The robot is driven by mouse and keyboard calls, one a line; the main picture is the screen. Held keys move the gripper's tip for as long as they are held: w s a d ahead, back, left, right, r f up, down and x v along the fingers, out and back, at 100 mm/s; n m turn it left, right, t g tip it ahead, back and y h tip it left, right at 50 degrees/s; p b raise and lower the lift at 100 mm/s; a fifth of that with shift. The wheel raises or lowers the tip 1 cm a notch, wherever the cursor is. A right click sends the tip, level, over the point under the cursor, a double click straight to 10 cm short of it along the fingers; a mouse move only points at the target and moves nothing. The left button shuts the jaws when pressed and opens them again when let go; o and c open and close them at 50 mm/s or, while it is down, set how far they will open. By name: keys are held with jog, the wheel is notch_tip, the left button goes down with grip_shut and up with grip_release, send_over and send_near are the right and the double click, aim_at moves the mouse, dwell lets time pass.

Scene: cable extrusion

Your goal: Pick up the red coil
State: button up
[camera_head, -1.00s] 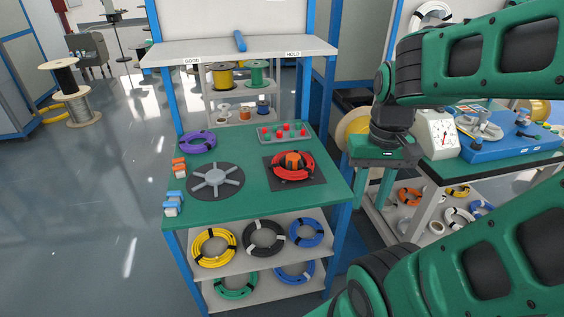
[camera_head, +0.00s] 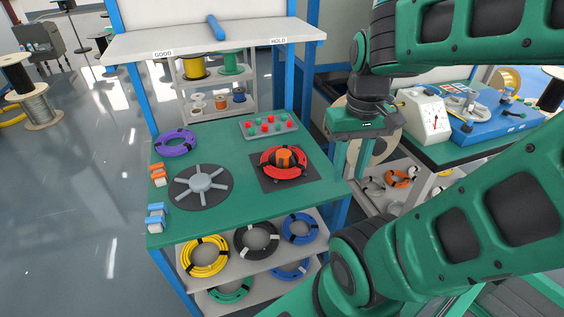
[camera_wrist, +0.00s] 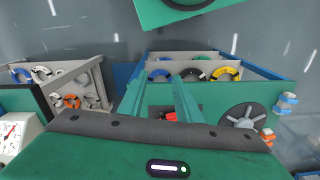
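The red coil (camera_head: 265,161) lies flat on a dark square pad (camera_head: 265,183) at the right side of the green table (camera_head: 225,222). It surrounds an orange-and-black core (camera_head: 284,157). My gripper (camera_head: 352,168) is above and to the right of the coil, near the table's right edge, with its fingers pointing down. In the wrist view the two green fingers (camera_wrist: 158,92) are apart with nothing between their tips. Only a small piece of the red coil (camera_wrist: 170,117) shows there; the finger and gripper body hide the rest.
A grey spoked disc (camera_head: 201,182), a purple coil (camera_head: 176,143) and a tray of red and green buttons (camera_head: 268,125) share the tabletop. A raised shelf (camera_head: 215,42) stands behind. A bench with a dial scale (camera_head: 428,116) is at the right.

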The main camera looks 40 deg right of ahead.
jog(key=w+d+f+n, duration=0.1)
jog(key=w+n, duration=0.8)
jog(key=w, duration=0.3)
jog(key=n, duration=1)
send_over(290, 170)
notch_tip(290, 170, down, 5)
notch_tip(290, 170, down, 10)
jog(key=shift+s+a+f, duration=0.1)
jog(key=shift+s+f, duration=0.05)
grip_shut()
